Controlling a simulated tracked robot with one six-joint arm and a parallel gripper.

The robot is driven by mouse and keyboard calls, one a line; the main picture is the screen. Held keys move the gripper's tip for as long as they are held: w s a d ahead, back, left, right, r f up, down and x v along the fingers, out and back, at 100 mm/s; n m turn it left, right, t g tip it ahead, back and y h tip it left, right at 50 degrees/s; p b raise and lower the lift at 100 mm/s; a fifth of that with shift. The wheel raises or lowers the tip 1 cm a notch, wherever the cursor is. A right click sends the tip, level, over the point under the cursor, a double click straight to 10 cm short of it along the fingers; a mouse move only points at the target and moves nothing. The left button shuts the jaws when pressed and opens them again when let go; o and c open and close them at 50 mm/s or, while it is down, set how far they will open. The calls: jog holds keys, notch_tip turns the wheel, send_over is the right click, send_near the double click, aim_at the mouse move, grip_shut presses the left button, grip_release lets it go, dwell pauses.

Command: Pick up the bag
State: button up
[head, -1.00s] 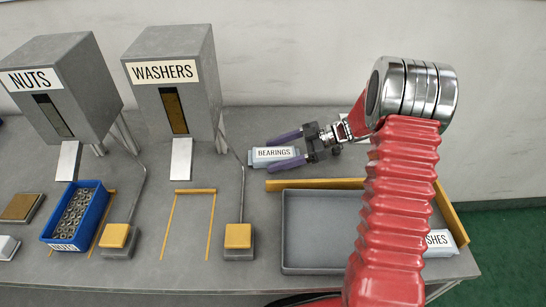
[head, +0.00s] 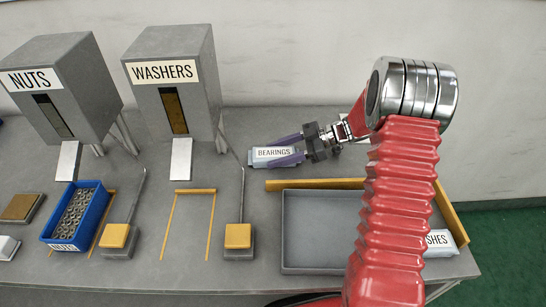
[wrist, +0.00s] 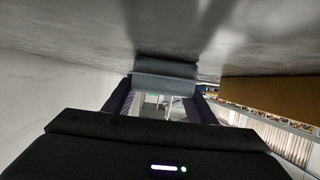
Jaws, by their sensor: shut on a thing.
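The bag labelled BEARINGS (head: 272,154) is a small grey-blue packet with a white label, on the grey bench top to the right of the washers dispenser. My gripper (head: 285,152) has its purple fingers along the two long sides of the bag, shut on it. In the wrist view the bag (wrist: 165,78) shows as a grey-blue block between the dark fingers. I cannot tell whether the bag still touches the bench.
A grey tray (head: 287,235) with a yellow back rail (head: 310,184) is in front of the arm. A second labelled bag (head: 438,242) is partly hidden at the right. The washers dispenser (head: 187,110) and a blue bin of nuts (head: 50,233) stand to the left.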

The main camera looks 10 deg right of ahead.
aim_at(277, 153)
jog(key=shift+r, duration=0.1)
jog(key=shift+c, duration=0.4)
notch_tip(277, 153, up, 10)
jog(key=shift+f, duration=0.1)
jog(key=shift+s, duration=0.1)
dwell(0.7)
